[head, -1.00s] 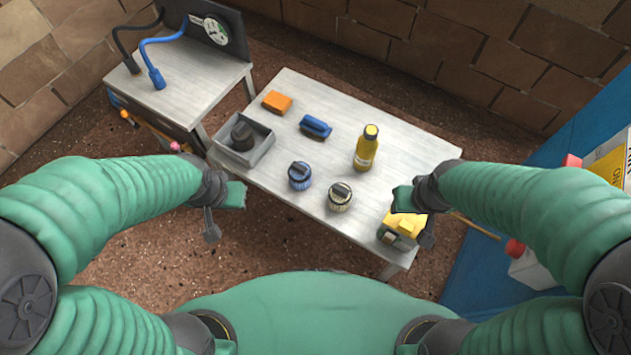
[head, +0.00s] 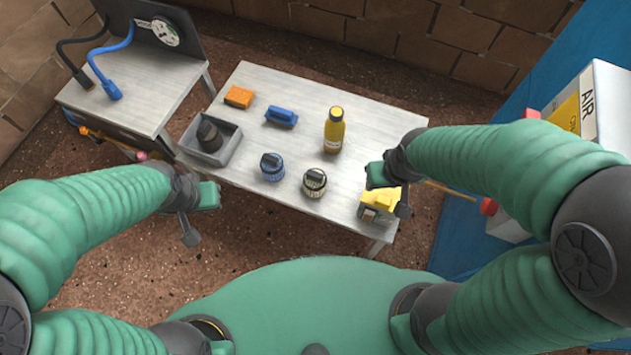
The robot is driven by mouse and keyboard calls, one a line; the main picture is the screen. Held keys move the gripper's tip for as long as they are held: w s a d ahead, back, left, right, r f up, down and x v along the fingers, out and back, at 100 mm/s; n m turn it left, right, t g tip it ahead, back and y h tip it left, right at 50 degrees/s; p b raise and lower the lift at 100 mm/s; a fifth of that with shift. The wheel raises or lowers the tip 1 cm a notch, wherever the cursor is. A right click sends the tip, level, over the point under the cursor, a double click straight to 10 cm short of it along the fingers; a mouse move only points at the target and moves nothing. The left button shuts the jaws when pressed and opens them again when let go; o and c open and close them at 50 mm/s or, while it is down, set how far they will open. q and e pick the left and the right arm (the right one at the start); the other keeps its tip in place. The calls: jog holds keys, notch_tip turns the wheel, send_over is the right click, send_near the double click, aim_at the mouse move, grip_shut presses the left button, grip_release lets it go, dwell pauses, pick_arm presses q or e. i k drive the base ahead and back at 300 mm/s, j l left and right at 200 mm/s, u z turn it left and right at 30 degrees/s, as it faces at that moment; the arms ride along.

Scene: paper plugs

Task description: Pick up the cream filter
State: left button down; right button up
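The cream filter (head: 314,184), a round canister with a dark top handle, stands upright on the light table (head: 290,205) near its front edge. A similar blue filter (head: 272,168) stands just left of it. My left gripper (head: 199,216) is open and empty, off the table's front left edge and apart from the filters. My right gripper (head: 390,188) is to the right of the cream filter, its fingers spread above or beside a yellow and grey device (head: 378,205). I cannot tell whether it touches that device.
A yellow bottle (head: 334,131) stands behind the cream filter. A blue brush-like block (head: 281,117), an orange block (head: 239,97) and a grey tray (head: 226,150) holding a dark part are farther left. A side bench (head: 150,75) with hoses stands at the far left.

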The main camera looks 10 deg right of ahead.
aim_at(314, 180)
jog(key=k+u, duration=0.25)
jog(key=k+j+u, duration=0.25)
jog(key=k, duration=0.15)
jog(key=l+u, duration=1.35)
